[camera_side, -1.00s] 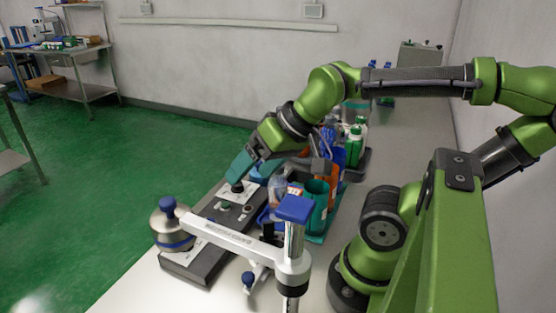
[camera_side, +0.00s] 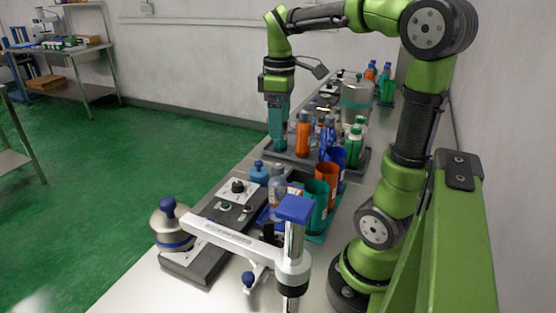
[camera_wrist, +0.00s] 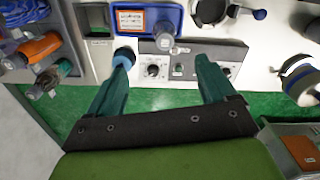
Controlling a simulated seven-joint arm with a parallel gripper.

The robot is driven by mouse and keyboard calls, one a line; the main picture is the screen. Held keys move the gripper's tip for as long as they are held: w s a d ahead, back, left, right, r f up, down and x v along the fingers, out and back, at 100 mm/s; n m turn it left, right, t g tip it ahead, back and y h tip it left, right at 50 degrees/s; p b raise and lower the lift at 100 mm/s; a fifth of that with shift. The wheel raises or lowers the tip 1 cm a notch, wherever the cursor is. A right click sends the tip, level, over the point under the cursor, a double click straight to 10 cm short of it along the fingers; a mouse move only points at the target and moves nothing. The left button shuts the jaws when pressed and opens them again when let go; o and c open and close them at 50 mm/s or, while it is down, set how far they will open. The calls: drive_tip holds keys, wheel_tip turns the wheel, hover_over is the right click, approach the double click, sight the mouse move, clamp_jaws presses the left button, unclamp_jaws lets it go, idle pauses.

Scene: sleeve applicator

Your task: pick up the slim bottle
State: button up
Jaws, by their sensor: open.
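The frames do not make clear which bottle is the slim one. A narrow orange bottle (camera_side: 303,136) stands in the grey tray (camera_side: 301,162); it shows at the left of the wrist view (camera_wrist: 38,48), with a dark green bottle (camera_wrist: 48,80) beside it. A greyish clear bottle (camera_side: 277,184) stands by the blue bin; from above it is a round top (camera_wrist: 165,33). My gripper (camera_side: 277,147) points down near the orange bottle in the side view, to its left. Its teal fingers (camera_wrist: 160,57) are apart in the wrist view, with no bottle held between them.
A control panel (camera_side: 225,215) with knobs, a steel pot (camera_side: 170,225) and a white arm fixture (camera_side: 235,240) stand in front. Teal (camera_side: 317,203) and orange (camera_side: 326,180) cups are close by. Green bottles (camera_side: 355,146) and a steel vessel (camera_side: 355,100) stand farther back.

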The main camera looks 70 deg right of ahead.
approach(278, 178)
drive_tip(key=f, duration=0.2)
drive_tip(key=d+f, duration=0.2)
drive_tip(key=f, duration=0.1)
drive_tip(key=shift+w+f, duration=0.25)
drive_tip(key=shift+f, duration=0.05)
drive_tip(key=shift+a+f, duration=0.15)
drive_tip(key=shift+f, duration=1.25)
drive_tip(key=shift+a+f, duration=0.15)
drive_tip(key=shift+f, duration=1.2)
clamp_jaws()
